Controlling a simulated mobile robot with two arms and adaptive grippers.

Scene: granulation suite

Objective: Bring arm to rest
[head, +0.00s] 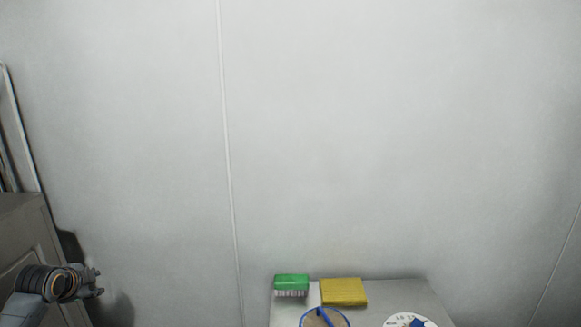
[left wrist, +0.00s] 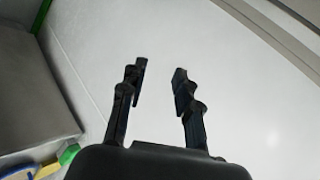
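My left gripper (head: 95,283) shows at the lower left of the head view, in front of the wall and left of the small table. In the left wrist view its two black fingers (left wrist: 159,78) stand apart with nothing between them, so it is open and empty. It is clear of the table and touches nothing that I can see. My right gripper is not in view.
A grey table (head: 398,291) at the bottom carries a green brush (head: 291,282), a yellow sponge (head: 343,291), a blue-rimmed round container (head: 324,318) and a white dial (head: 407,319). A grey cabinet (head: 25,235) stands far left. A bare wall (head: 380,140) fills the back.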

